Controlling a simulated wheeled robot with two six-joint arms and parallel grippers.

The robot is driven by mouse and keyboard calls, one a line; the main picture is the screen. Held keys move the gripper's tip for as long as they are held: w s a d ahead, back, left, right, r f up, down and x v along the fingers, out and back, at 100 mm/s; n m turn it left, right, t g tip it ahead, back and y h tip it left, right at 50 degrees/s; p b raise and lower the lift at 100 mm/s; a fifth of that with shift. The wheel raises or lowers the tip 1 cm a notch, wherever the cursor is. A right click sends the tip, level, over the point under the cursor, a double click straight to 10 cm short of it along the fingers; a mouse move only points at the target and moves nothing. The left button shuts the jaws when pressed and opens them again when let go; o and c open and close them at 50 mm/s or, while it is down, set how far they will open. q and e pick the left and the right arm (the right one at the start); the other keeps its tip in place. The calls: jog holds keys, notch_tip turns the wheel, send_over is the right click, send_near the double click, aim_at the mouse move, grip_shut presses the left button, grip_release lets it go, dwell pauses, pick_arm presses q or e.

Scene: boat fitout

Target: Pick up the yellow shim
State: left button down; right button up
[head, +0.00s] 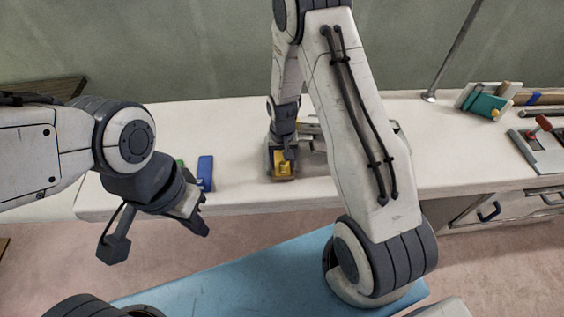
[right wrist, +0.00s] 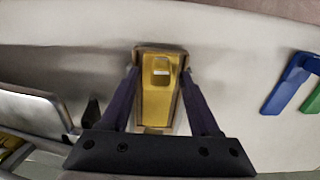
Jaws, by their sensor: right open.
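The yellow shim (head: 283,163) lies on the white bench near its front edge, under my right gripper. In the right wrist view the yellow shim (right wrist: 160,88) appears as a tapered yellow piece with a raised block, on or in a brown-edged holder. My right gripper (right wrist: 160,88) is open, with one dark finger on each side of the shim; I cannot tell whether they touch it. My left gripper (head: 196,222) hangs in front of the bench edge, and its fingers are too small to read.
A blue piece (head: 205,172) and a green piece (head: 180,163) lie left of the shim; they also show at the right in the wrist view. A grey metal item stands beside the right gripper. A teal item (head: 484,105) sits at the far right. The bench between is mostly clear.

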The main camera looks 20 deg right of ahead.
jog(key=shift+f, duration=0.1)
jog(key=shift+c, duration=0.3)
grip_shut()
